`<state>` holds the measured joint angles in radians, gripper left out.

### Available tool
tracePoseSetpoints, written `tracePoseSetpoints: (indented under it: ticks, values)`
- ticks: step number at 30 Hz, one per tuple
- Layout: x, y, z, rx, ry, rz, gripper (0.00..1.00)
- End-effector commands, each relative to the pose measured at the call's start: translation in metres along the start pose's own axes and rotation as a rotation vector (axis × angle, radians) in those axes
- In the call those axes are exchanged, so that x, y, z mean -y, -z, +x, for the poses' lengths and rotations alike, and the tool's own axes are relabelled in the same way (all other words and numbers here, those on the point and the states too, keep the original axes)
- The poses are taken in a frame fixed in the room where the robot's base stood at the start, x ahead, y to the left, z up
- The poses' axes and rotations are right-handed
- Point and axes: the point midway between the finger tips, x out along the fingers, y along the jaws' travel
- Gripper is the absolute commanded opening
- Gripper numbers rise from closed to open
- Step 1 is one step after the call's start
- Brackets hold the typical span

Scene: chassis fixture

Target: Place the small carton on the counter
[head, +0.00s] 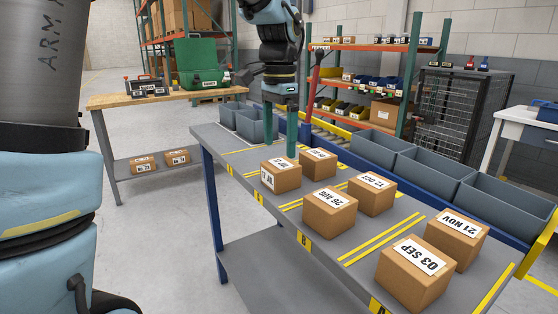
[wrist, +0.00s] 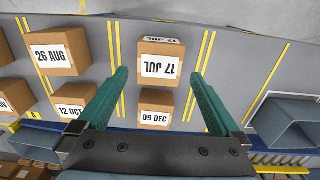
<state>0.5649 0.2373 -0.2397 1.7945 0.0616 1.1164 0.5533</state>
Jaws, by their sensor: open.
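Several small brown cartons with date labels stand on the grey counter (head: 240,143). The 17 JUL carton (head: 287,179) is at its left front, and the 09 DEC carton (head: 321,169) is just behind it. My gripper (head: 284,142) is open and empty, pointing down above these two. In the wrist view, the 17 JUL carton (wrist: 160,64) lies between the spread green fingers of my gripper (wrist: 160,76), and the 09 DEC carton (wrist: 156,103) is nearer the palm. I cannot tell which carton is the task's small one.
The 26 AUG (head: 330,213), 12 OCT (head: 373,196), 03 SEP (head: 413,277) and 21 NOV (head: 456,238) cartons stand in marked bays to the right. Grey bins (head: 420,170) line the counter's back edge. A wooden workbench (head: 130,99) with a green case (head: 198,62) stands at left.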

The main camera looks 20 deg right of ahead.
Motion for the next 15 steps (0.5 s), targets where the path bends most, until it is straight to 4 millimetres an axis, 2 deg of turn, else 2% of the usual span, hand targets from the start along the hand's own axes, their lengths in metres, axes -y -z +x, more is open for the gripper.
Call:
tracePoseSetpoints:
  ticks: [1,6,10,15]
  values:
    - [0.001,0.001,-0.011,-0.003,0.003,0.0,1.0]
    - [0.001,0.0,-0.035,-0.001,0.002,0.0,1.0]
    - [0.0,0.0,-0.045,0.0,0.001,0.001,1.0]
    - [0.001,-0.001,-0.047,0.001,0.0,-0.002,1.0]
